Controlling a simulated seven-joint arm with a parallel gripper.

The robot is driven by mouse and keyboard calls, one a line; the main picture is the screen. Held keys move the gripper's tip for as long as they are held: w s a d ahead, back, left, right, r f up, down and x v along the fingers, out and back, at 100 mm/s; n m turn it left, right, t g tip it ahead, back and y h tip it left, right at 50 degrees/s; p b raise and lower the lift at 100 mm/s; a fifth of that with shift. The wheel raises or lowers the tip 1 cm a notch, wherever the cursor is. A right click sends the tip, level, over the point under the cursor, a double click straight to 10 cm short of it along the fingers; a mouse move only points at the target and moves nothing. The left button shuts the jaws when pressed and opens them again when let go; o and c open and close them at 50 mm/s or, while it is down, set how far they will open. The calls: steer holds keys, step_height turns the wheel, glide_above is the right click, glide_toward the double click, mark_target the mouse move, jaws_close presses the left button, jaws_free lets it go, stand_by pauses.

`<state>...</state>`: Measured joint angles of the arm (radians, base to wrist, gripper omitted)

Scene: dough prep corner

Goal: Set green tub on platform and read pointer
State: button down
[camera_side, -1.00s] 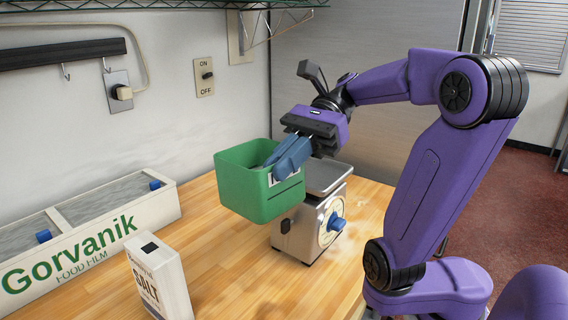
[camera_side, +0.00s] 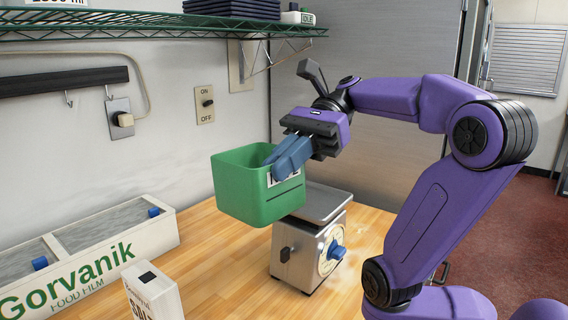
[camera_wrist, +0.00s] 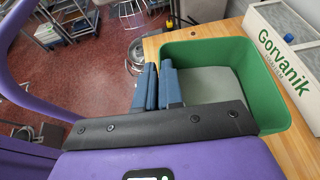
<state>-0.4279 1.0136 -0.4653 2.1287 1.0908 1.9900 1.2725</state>
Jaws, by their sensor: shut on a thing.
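The green tub (camera_side: 240,190) is held upright in the air, left of the scale and slightly higher than its platform. My gripper (camera_side: 287,158) is shut on the tub's near right wall, with blue fingers on either side of it. The wrist view shows the fingers (camera_wrist: 158,86) on the wall and a pale grey-green surface inside the tub (camera_wrist: 262,88). The scale's metal platform (camera_side: 322,203) is bare where it shows; the tub hides its left part. The scale's dial (camera_side: 331,252) with a blue knob faces right; its pointer is too small to read.
A Gorvanik food film box (camera_side: 95,255) lies along the wall at left. A salt carton (camera_side: 155,295) stands at the front edge of view. A green wire shelf (camera_side: 150,25) runs above. The wooden counter (camera_side: 230,280) is clear between the carton and scale.

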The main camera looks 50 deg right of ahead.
steer(key=w+d+f+m+t, duration=0.1)
steer(key=w+d+f+t, duration=0.15)
steer(key=d, duration=0.95)
steer(key=w+d+f+m+t, duration=0.1)
steer(key=w+d+f+m, duration=0.15)
steer(key=d, duration=0.95)
steer(key=shift+n+t+h, duration=0.25)
steer(key=shift+n+h, duration=0.2)
steer(key=shift+h, duration=0.05)
steer(key=shift+w+a+f, duration=0.1)
steer(key=shift+w+f, duration=0.1)
steer(key=shift+f, duration=1.55)
steer(key=shift+w+a+f, duration=0.1)
steer(key=shift+w+f, duration=0.05)
steer(key=shift+f, duration=1.55)
steer(key=shift+f, duration=0.1)
steer(key=c, duration=1.3)
jaws_free()
